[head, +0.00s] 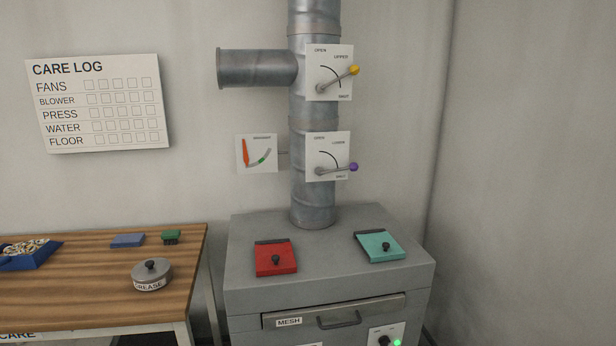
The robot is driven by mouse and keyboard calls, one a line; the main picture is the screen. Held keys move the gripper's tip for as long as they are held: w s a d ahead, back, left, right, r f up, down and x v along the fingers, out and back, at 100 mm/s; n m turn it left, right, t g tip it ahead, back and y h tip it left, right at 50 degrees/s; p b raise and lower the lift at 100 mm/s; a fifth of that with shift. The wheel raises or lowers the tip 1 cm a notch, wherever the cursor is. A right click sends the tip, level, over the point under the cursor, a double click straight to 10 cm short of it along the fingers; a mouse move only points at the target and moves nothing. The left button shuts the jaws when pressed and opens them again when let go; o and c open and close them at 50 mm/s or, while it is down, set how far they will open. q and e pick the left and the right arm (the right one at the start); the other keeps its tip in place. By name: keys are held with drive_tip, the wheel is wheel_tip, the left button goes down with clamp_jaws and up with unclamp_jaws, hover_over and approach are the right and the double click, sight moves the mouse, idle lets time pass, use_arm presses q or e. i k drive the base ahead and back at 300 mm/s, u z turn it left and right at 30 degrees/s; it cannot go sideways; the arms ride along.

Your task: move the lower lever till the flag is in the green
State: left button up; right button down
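The lower lever (338,170) is on a white plate marked LOWER (342,141) on the vertical metal duct. It has a purple knob (354,167) and points right, slightly upward, with SHUT printed below it and OPEN at the plate's upper left. Left of it is a white gauge plate (257,163) with an orange flag (246,152). The flag stands near the left end of the curved scale, away from the green part (265,158) on the right. Neither of my grippers is in view.
Above is the upper lever with a yellow knob (354,70). The duct rises from a grey cabinet (330,222) carrying a red flap (275,259) and a teal flap (380,246). A wooden table (85,275) at left holds a grease tin (151,274). The space before the levers looks clear.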

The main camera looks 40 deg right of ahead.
sight(353, 167)
drive_tip(key=z, duration=0.45)
drive_tip(key=i, duration=0.9)
drive_tip(key=z, duration=0.6)
